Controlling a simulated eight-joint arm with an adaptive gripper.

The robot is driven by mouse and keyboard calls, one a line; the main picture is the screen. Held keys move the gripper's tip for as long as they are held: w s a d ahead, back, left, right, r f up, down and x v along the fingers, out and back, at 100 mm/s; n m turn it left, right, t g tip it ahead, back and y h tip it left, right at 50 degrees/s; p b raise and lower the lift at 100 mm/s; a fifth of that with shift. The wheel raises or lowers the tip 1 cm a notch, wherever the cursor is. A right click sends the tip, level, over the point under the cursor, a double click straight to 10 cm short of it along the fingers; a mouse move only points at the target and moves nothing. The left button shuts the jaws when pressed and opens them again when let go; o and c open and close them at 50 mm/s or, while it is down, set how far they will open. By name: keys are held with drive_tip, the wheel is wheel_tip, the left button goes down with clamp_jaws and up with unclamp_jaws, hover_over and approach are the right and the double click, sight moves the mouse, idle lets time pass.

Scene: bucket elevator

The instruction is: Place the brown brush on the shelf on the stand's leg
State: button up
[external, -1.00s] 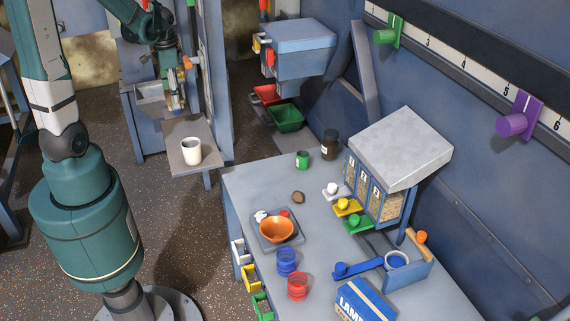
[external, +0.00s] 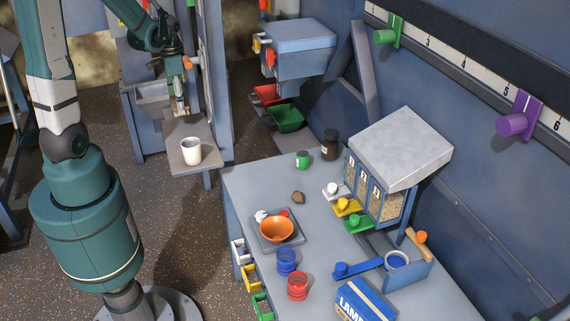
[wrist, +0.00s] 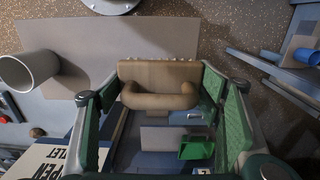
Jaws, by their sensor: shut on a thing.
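The brown brush (wrist: 158,72) is held between the green fingers of my gripper (wrist: 160,92) in the wrist view. Its curved handle faces the camera, and a row of pale bristle tips shows along its far edge. In the external view my gripper (external: 179,98) is small and hangs at the upper left, above and behind a grey shelf plate (external: 178,133); the brush is hard to make out there. This grey plate also shows beyond the brush in the wrist view (wrist: 105,45). I cannot tell for sure whether the brush touches anything besides the fingers.
A white cup (external: 191,151) stands on the grey plate. A blue-grey cabinet wall (external: 214,80) rises right of my gripper, with an orange knob (external: 188,62) close by. A green bin (external: 287,118) and a cluttered worktable (external: 255,182) lie further right.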

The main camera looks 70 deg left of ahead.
sight(183, 125)
drive_tip(key=shift+f, duration=1.45)
drive_tip(key=shift+f+b, duration=0.5)
drive_tip(key=shift+f, duration=1.6)
drive_tip(key=shift+f, duration=0.1)
drive_tip(key=o, duration=0.9)
drive_tip(key=shift+o, duration=0.2)
drive_tip(key=shift+r+p, duration=0.95)
drive_tip(key=shift+r, duration=5.2)
